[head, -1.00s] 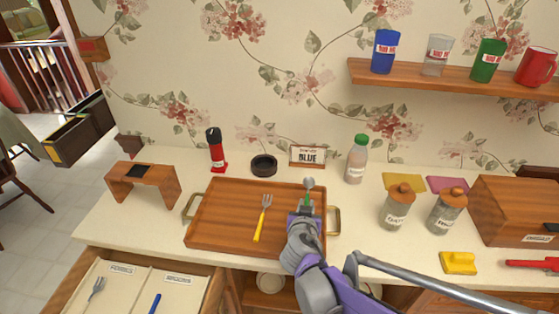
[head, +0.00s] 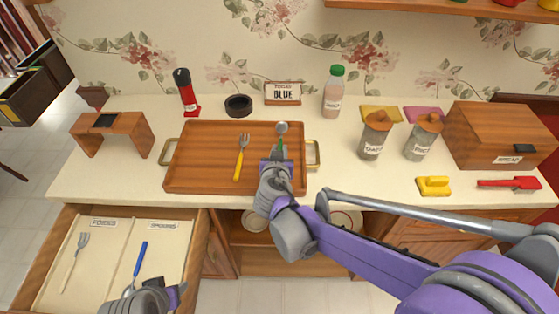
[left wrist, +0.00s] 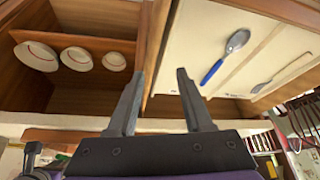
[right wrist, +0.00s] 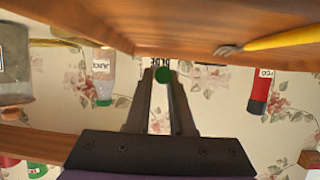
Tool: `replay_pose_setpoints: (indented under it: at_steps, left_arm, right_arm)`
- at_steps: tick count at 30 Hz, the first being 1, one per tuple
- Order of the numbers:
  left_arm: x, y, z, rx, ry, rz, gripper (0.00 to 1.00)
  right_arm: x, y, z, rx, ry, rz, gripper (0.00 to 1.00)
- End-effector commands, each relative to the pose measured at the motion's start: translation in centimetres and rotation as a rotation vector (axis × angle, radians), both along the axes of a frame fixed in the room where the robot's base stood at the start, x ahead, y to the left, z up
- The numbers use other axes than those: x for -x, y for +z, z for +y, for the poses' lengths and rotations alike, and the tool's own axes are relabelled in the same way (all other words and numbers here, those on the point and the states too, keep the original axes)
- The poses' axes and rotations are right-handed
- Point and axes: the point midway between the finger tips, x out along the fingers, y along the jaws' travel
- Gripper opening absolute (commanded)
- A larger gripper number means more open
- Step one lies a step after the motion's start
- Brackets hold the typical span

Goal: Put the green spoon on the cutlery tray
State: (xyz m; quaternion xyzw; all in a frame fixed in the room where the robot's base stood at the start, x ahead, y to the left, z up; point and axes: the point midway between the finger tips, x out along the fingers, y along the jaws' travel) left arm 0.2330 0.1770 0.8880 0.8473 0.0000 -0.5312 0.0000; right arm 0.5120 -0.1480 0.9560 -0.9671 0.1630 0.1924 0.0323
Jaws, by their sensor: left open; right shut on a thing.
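The green spoon (head: 281,129) has a grey bowl and a green handle. My right gripper (head: 279,158) is shut on its handle at the right part of a wooden tray (head: 210,178) with brass handles. I cannot tell whether the spoon touches the tray. In the right wrist view the green handle end (right wrist: 162,75) shows between the fingertips. A yellow-handled fork (head: 240,160) lies on the tray. My left gripper (head: 180,290) is open and empty by the open drawer, low in the head view.
The drawer (head: 113,252) has forks and spoons compartments, holding a white-handled fork (head: 75,260) and a blue-handled spoon (head: 139,265). A sign (head: 282,93) reads "BLUE". A bottle (head: 333,92), jars (head: 374,140) and a pepper mill (head: 187,92) stand behind and beside the tray.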

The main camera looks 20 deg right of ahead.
Motion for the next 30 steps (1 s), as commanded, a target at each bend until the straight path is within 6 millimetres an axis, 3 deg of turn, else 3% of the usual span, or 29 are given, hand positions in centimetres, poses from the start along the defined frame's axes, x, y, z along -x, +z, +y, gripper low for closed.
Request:
replay_pose_setpoints:
  at_steps: [8,22,23,24,27,30]
  left_arm:
    - [0.1,-0.6,0.0,0.000,0.000,0.002,0.51]
    - [0.2,-1.0,0.0,0.000,0.000,0.004,0.51]
    - [0.2,-0.9,0.0,0.000,0.000,0.004,0.51]
    - [0.2,-0.9,0.0,0.000,0.000,0.004,0.51]
    - [0.2,-0.9,0.0,0.000,0.000,0.003,0.51]
    - [0.2,-0.9,0.0,0.000,0.000,0.003,0.51]
  right_arm:
    - [0.0,-4.0,0.0,0.000,0.000,0.000,0.00]
    - [0.0,-4.8,0.0,0.000,0.000,0.000,0.00]
    - [0.0,-4.7,0.0,0.000,0.000,0.000,0.26]
    - [0.0,-4.7,0.0,0.000,0.000,0.000,0.34]
    - [0.0,-4.6,0.0,0.000,0.000,0.000,0.51]
    - [0.0,-4.6,0.0,0.000,0.000,0.000,0.51]
